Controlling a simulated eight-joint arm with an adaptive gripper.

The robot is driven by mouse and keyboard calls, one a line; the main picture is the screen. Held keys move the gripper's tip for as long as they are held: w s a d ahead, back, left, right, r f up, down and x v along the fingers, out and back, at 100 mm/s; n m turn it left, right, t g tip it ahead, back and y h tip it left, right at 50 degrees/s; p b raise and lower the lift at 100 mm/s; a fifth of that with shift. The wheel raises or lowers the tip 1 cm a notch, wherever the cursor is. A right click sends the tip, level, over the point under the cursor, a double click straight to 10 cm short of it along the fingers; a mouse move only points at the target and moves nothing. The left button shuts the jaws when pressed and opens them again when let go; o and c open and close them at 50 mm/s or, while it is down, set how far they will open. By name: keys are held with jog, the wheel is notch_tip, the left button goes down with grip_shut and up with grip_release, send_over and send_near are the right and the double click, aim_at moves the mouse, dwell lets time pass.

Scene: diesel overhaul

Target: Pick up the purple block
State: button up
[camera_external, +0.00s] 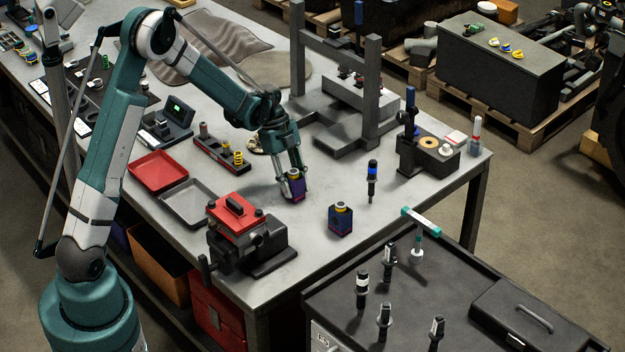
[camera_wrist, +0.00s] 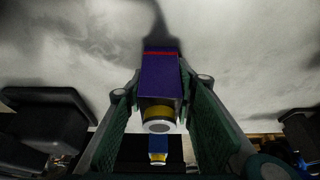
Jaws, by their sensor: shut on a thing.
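A purple block (camera_external: 297,189) with a yellow and white round top is between the fingers of my gripper (camera_external: 291,177), over the middle of the grey workbench. My gripper is shut on it. In the wrist view the purple block (camera_wrist: 161,76) shows a red stripe, with the green finger pads of my gripper (camera_wrist: 160,100) on both sides. I cannot tell whether its base touches the bench. A second, dark blue-purple block (camera_external: 341,220) with a yellow top stands apart on the bench, to the right and nearer the camera.
A red-topped vise (camera_external: 236,217) is at the front left, near red (camera_external: 158,170) and grey (camera_external: 188,203) trays. A blue-and-black tool (camera_external: 372,180) stands upright to the right. A grey press frame (camera_external: 373,80) is behind. Bare bench (camera_external: 325,185) lies around the gripper.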

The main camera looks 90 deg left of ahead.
jog(key=shift+r, duration=0.15)
jog(key=shift+r, duration=4.9)
